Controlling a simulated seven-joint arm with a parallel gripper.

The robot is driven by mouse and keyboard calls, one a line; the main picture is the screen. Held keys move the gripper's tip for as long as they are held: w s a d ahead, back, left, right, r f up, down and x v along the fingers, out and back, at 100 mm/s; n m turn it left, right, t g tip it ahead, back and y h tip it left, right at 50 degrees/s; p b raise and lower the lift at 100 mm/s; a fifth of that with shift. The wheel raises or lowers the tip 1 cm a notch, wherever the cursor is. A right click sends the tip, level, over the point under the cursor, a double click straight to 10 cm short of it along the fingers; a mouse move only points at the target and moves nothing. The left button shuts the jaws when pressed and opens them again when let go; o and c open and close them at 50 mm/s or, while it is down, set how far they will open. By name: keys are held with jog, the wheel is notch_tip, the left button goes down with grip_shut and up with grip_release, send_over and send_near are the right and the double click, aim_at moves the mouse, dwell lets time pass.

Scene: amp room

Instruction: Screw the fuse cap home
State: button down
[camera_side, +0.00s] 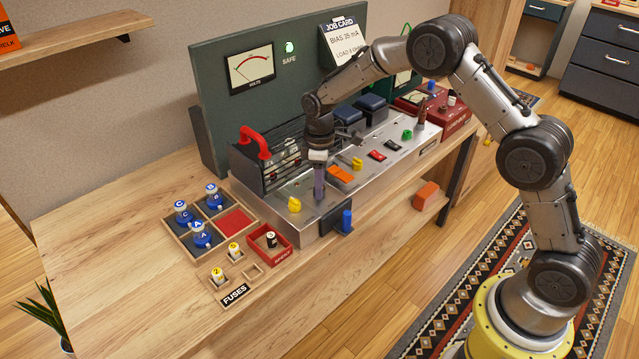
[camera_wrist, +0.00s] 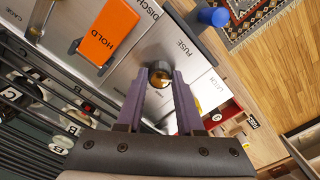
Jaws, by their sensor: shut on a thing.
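My gripper (camera_side: 319,200) points down at the front left of the metal amp chassis (camera_side: 375,155). In the wrist view, its two purple fingers (camera_wrist: 162,75) are closed around the fuse cap (camera_wrist: 158,67), a small dark round piece with an amber-brown part below it. The cap is at the chassis surface beside the FUSE label (camera_wrist: 188,50). In the side view the fingers hide the cap. I cannot tell how far it is screwed in.
An orange HOLD switch (camera_wrist: 108,32) lies close by, with a yellow knob (camera_side: 294,204) to the left. A blue peg (camera_side: 347,218) stands at the chassis front. A caged block with a red handle (camera_side: 255,140) rises behind. Fuse trays (camera_side: 252,270) and blue-based tubes (camera_side: 201,236) stand left.

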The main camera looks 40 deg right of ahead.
jog(key=m, duration=0.6)
jog(key=shift+m, duration=0.3)
jog(key=m, duration=0.6)
jog(key=shift+r, duration=0.1)
jog(key=m, duration=0.6)
jog(key=shift+m, duration=0.4)
jog(key=m, duration=0.6)
jog(key=shift+m, duration=0.4)
jog(key=c, duration=0.5)
grip_release()
jog(key=shift+c, duration=0.2)
